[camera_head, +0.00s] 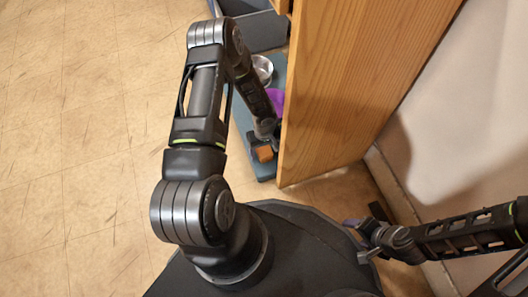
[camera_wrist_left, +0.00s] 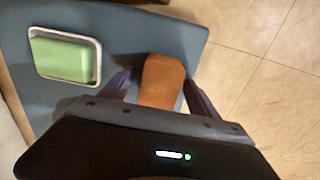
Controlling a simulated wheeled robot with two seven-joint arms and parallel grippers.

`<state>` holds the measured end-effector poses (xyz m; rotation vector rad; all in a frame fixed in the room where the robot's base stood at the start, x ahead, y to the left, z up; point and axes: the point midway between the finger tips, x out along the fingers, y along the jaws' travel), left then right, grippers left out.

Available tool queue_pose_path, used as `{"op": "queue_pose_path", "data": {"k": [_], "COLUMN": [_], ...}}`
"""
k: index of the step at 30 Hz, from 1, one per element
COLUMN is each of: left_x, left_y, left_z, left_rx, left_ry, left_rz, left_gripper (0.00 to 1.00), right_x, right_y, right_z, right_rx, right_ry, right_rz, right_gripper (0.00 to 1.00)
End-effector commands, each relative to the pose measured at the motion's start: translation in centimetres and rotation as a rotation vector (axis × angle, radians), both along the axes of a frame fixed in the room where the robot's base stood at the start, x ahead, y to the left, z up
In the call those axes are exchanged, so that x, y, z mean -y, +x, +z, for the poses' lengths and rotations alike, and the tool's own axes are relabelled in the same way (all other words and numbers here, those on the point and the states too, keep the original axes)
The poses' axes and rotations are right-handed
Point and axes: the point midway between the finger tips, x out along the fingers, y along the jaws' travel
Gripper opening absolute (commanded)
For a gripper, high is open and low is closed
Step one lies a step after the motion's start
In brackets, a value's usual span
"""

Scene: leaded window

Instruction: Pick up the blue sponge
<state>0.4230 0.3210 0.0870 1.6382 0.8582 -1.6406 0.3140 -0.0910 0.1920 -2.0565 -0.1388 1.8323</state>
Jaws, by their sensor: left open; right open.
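I cannot make out a blue sponge in either view. My left gripper (camera_head: 264,138) reaches down over a blue-grey surface (camera_head: 264,172) beside the wooden panel. In the left wrist view its open fingers (camera_wrist_left: 157,78) stand on either side of an orange-brown block (camera_wrist_left: 162,80); I cannot tell whether they touch it. The block also shows in the head view (camera_head: 264,153). My right gripper (camera_head: 356,239) is open and empty at the lower right, away from the surface.
A green block (camera_wrist_left: 60,58) sits in a white dish (camera_wrist_left: 97,62) on the blue-grey surface. A purple item (camera_head: 275,98) and a metal bowl (camera_head: 263,67) are farther back. A tall wooden panel (camera_head: 345,90) hides the surface's right side. Tiled floor (camera_head: 75,140) at left is clear.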

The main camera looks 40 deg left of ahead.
Motion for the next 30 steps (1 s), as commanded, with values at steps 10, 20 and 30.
{"op": "queue_pose_path", "data": {"k": [10,20,30], "left_x": [0.01,0.01,0.02], "left_y": [0.0,0.0,0.01], "left_z": [0.07,0.07,0.07], "left_rx": [0.0,0.0,0.0], "left_ry": [0.0,0.0,0.0], "left_rz": [0.0,0.0,0.0], "left_gripper": [0.71,0.54,0.26], "right_x": [-0.01,-0.01,-0.01], "right_y": [-0.03,-0.05,-0.05], "right_z": [0.04,0.03,0.03], "right_rx": [-0.001,-0.001,-0.001], "right_ry": [0.0,0.0,0.0], "right_rz": [0.0,0.0,0.0], "right_gripper": [0.65,0.65,0.65]}}
